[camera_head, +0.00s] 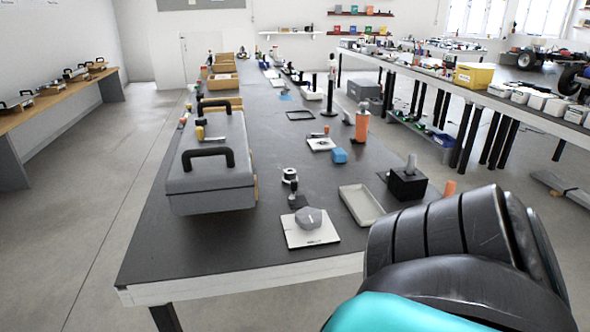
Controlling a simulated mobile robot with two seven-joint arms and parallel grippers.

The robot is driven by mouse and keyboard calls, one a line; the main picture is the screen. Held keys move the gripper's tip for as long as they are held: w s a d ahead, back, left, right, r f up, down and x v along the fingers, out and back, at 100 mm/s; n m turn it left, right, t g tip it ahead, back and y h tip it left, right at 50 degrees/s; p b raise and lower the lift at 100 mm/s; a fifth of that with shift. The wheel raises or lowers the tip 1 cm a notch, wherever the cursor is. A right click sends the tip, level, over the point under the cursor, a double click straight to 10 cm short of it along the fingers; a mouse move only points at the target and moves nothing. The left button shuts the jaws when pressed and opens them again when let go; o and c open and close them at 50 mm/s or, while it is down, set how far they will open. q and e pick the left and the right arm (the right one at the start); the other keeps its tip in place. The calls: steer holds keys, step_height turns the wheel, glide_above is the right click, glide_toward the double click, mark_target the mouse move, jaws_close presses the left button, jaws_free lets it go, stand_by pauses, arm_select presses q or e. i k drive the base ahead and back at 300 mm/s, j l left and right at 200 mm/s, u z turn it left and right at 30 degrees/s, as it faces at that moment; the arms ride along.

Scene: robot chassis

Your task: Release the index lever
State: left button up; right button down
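No part that I can clearly make out as the index lever shows; the parts on the dark workbench (225,240) are small. A white plate with a grey faceted knob (309,218) lies near the bench's front. Just behind it stands a small metal and black fixture (291,182). To the right, a black block with an upright grey pin (408,182) stands by the bench's right edge. Neither of my grippers is in view. A large black ribbed part with a teal surface, probably my own arm, fills the lower right and hides what is behind it.
A grey case with black handles (210,175) takes up the bench's left side. An empty shallow tray (361,204), a blue block (339,156) and an orange cylinder (362,127) stand on the right. The bench's front left corner is bare. A side bench (40,95) stands at the left wall.

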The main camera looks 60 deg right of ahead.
mark_target(294, 183)
steer(key=k+l, duration=0.1)
steer(key=l, duration=0.25)
steer(key=k+l, duration=0.15)
steer(key=l, duration=0.2)
steer(key=k+l, duration=0.1)
steer(key=l, duration=0.25)
steer(key=k+l, duration=0.15)
steer(key=l, duration=0.25)
